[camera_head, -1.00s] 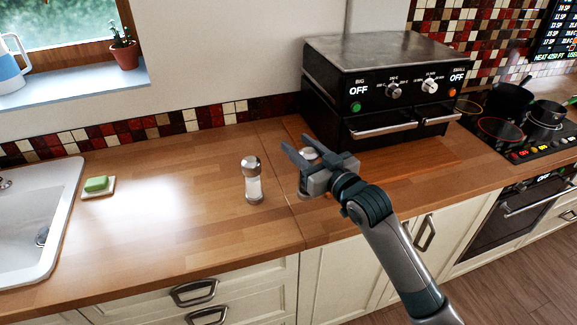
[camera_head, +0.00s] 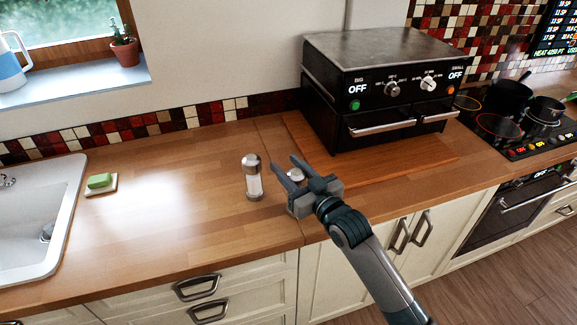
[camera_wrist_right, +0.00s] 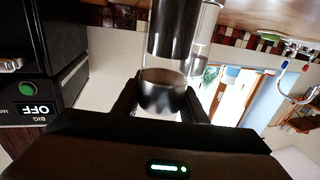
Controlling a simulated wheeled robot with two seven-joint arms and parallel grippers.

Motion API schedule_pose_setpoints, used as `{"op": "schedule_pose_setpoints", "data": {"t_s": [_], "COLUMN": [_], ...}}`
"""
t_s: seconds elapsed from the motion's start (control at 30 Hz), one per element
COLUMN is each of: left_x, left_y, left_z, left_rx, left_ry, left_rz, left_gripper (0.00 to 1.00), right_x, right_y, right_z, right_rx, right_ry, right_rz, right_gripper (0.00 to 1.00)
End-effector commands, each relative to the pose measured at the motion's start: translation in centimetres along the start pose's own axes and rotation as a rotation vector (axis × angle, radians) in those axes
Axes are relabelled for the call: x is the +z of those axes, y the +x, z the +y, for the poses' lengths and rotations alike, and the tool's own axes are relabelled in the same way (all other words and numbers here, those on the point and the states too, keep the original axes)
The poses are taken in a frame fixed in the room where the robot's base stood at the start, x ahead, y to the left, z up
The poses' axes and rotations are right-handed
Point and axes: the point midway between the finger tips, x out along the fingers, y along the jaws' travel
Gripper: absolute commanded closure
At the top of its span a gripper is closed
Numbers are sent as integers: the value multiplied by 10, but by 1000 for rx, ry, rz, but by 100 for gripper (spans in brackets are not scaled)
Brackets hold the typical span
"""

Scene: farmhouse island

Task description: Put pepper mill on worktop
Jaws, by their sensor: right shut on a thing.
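My right gripper (camera_head: 284,167) is shut on the pepper mill, over the worktop (camera_head: 190,185) near its front edge. In the head view only the mill's silver top (camera_head: 296,174) shows between the fingers; the rest is hidden by the gripper. In the right wrist view, which is upside down, the mill (camera_wrist_right: 163,92) shows its metal cap between the fingers and a clear and dark body beyond. I cannot tell whether its base touches the worktop. My left gripper is not in view.
A similar shaker with pale contents (camera_head: 252,178) stands upright just left of my right gripper. A black oven (camera_head: 385,95) stands on a wooden board (camera_head: 425,150) behind right. The worktop's middle left is clear.

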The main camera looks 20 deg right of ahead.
Motion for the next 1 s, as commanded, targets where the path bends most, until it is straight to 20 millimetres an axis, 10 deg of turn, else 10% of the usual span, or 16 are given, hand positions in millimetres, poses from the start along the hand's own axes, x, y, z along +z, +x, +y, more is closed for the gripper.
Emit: {"op": "schedule_pose_setpoints", "data": {"t_s": [0.47, 0.5, 0.57, 1.0], "left_x": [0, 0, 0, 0], "left_y": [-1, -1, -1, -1], "left_z": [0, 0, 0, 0], "left_rx": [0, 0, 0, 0], "left_ry": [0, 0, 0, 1], "left_rz": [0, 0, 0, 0], "left_gripper": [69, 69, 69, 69], "right_x": [7, 8, 8, 6], "right_y": [0, 0, 0, -2], "right_z": [0, 0, 0, 0], "right_rx": [0, 0, 0, 0], "right_ry": [0, 0, 0, 0], "right_rz": [4, 2, 2, 1], "right_gripper": [100, 57, 43, 43]}}
